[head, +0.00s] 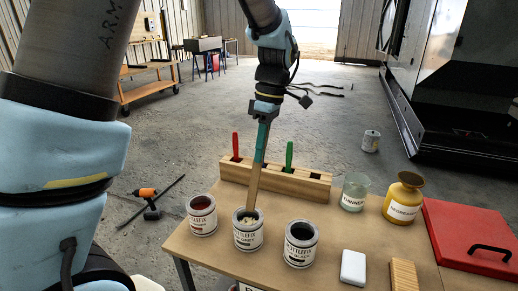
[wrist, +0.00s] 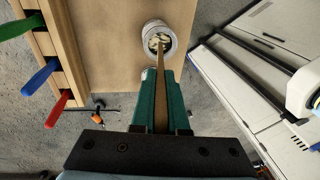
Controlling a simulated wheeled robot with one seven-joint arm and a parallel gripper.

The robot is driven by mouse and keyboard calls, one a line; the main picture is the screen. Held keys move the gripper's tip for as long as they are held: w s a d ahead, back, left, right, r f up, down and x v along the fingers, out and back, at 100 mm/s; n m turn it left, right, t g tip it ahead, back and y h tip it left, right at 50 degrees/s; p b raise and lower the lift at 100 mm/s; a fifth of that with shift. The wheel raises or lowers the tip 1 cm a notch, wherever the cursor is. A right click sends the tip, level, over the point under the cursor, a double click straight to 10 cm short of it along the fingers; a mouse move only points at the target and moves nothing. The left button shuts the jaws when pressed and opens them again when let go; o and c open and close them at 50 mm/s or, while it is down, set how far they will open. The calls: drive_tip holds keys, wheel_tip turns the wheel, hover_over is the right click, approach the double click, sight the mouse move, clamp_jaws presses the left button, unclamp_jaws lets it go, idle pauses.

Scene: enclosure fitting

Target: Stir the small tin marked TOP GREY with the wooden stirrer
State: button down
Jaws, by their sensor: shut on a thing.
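My gripper (head: 261,152) is shut on the wooden stirrer (head: 254,187), which slants slightly down and left. Its lower end is inside the middle tin (head: 248,238), which holds something pale cream. In the wrist view, the stirrer (wrist: 161,92) runs between the teal fingers of my gripper (wrist: 162,78) to the mouth of that tin (wrist: 147,31); streaks of pale and dark show inside. A tin with dark red contents (head: 202,222) stands to its left and a tin with near-black contents (head: 300,252) to its right. The small label print is too blurred to tell which is TOP GREY.
A wooden rack (head: 306,185) with coloured-handled tools stands behind the tins. To the right are a glass thinner jar (head: 354,199), a yellow bottle (head: 402,206) and a red case (head: 478,232). A white block (head: 353,266) and a brush-like wooden block (head: 404,274) lie in front.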

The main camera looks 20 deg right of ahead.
sight(257, 181)
drive_tip(key=shift+b+x, duration=1.45)
drive_tip(key=shift+x, duration=1.85)
drive_tip(key=shift+d, duration=0.1)
